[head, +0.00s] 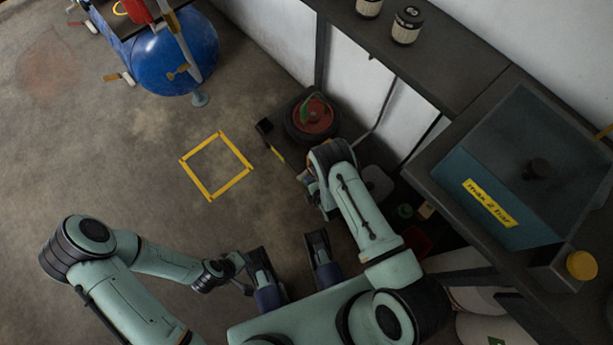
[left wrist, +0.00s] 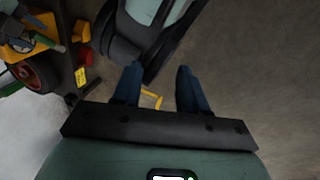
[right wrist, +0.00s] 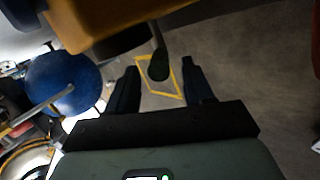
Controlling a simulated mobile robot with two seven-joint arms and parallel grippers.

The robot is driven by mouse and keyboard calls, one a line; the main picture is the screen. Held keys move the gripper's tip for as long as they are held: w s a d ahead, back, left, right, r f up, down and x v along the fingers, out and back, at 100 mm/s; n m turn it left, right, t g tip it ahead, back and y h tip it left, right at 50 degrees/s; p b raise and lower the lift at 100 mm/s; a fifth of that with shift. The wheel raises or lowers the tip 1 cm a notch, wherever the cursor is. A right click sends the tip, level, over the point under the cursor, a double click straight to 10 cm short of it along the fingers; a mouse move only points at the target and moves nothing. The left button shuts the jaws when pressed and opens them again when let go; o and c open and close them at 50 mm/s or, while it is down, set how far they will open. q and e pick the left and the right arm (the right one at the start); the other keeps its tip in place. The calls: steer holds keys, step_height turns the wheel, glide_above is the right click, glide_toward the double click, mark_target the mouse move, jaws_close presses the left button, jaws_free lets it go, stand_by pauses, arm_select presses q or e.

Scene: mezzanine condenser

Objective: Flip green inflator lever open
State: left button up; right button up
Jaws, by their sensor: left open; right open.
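The green lever (head: 306,108) stands on a round unit with a red-brown face and black rim (head: 322,130), on the floor near the wall. My right gripper (head: 312,190) is in front of this unit and partly hidden by its wrist. The right wrist view shows its fingers (right wrist: 158,90) apart, with a dark rounded stalk (right wrist: 158,66) between them in the picture; I cannot tell whether this is the lever. My left gripper (head: 242,275) is low and left of the right one. The left wrist view shows its fingers (left wrist: 156,90) open and empty.
A blue tank (head: 180,55) is at the top left. A dark shelf (head: 450,60) and a blue bin (head: 520,170) bound the right.

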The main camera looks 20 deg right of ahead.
steer(key=b+x, duration=0.1)
steer(key=x, duration=0.4)
arm_select(q)
steer(key=shift+t+y, duration=0.3)
steer(key=shift+t, duration=0.2)
steer(key=w, duration=0.1)
steer(key=w+a+f, duration=0.1)
steer(key=w+f, duration=0.1)
steer(key=shift+a+f, duration=0.1)
steer(key=shift+a, duration=0.15)
arm_select(e)
jaws_close()
